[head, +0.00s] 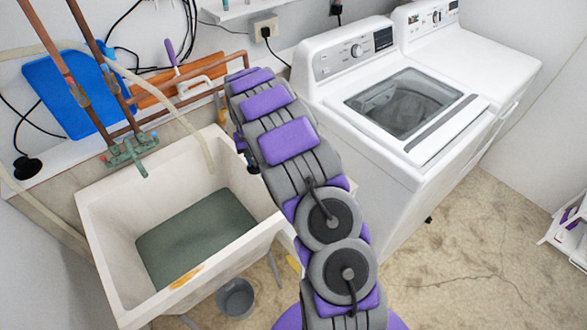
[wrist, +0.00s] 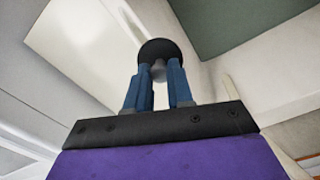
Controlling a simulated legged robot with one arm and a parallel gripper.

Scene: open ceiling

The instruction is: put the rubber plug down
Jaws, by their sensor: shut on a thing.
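The rubber plug (wrist: 160,52) is a dark, round, dome-like piece at the fingertips in the wrist view. My gripper (wrist: 158,80) has two blue fingers shut on it, with a small grey part of it showing between them. In the head view my arm hides most of the gripper; only a small dark part shows near the right rim of the sink. The plug cannot be made out there. The sink (head: 105,230) is a deep pale basin with a grey-green bottom, left of my arm. In the wrist view its grey-green bottom (wrist: 240,22) shows at upper right, beyond the plug.
A white top-loading washer (head: 370,150) stands right of my arm, with another white machine (head: 480,55) behind it. Copper pipes and a green tap fitting (head: 130,152) are at the sink's back. A grey bucket (head: 236,298) stands below.

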